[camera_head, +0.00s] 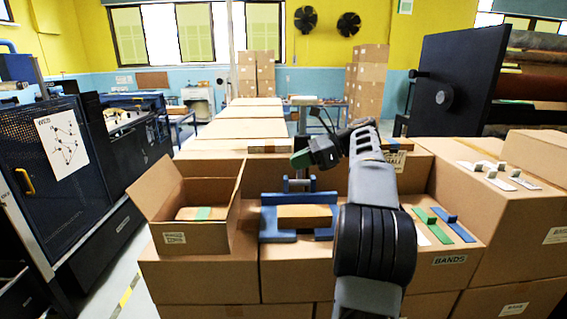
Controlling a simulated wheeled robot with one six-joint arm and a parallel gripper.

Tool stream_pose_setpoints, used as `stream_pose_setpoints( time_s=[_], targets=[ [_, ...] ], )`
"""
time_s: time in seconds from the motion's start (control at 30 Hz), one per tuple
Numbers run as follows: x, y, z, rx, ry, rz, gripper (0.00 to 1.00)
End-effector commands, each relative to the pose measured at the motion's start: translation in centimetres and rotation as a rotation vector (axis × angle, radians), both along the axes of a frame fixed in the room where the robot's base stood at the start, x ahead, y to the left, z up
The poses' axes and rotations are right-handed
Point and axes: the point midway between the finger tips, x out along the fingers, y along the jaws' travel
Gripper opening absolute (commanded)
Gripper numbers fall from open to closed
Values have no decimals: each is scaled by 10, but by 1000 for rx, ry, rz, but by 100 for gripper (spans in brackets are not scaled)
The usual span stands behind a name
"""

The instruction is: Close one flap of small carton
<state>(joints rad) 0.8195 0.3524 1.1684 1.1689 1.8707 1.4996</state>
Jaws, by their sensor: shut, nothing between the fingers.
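An open brown carton (194,239) stands at the left of the box stack, with a label on its front. Its left flap (154,188) leans outward and its right flap (239,182) stands up. Inside it lies a small brown packet (193,213) with a green strip. A closed small brown box (303,217) sits in a blue holder (269,222) below my gripper.
Green and blue strips with blocks (445,222) lie on the box labelled BANDS at right. White pieces (498,174) lie on a higher box (545,205). A dark machine (60,165) stands left. Brown boxes (240,128) line the back.

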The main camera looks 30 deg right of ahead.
Motion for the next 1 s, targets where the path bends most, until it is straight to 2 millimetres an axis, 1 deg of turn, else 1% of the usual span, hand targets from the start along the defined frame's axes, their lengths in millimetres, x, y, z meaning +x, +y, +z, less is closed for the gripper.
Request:
stream_pose_setpoints(
  time_s=[0.1,0.4,0.47,0.5,0.6,0.73,1.0],
  targets=[
    [10,19,-9,1,1,6,0],
    [35,65,-31,-2,1,5,0],
    [39,72,-32,-3,1,6,0],
    [42,77,-27,-4,-2,5,0],
    [47,86,-23,-4,-1,6,0],
    [52,94,-19,-4,0,3,0],
    [55,100,-18,-4,-1,2,0]
  ],
)
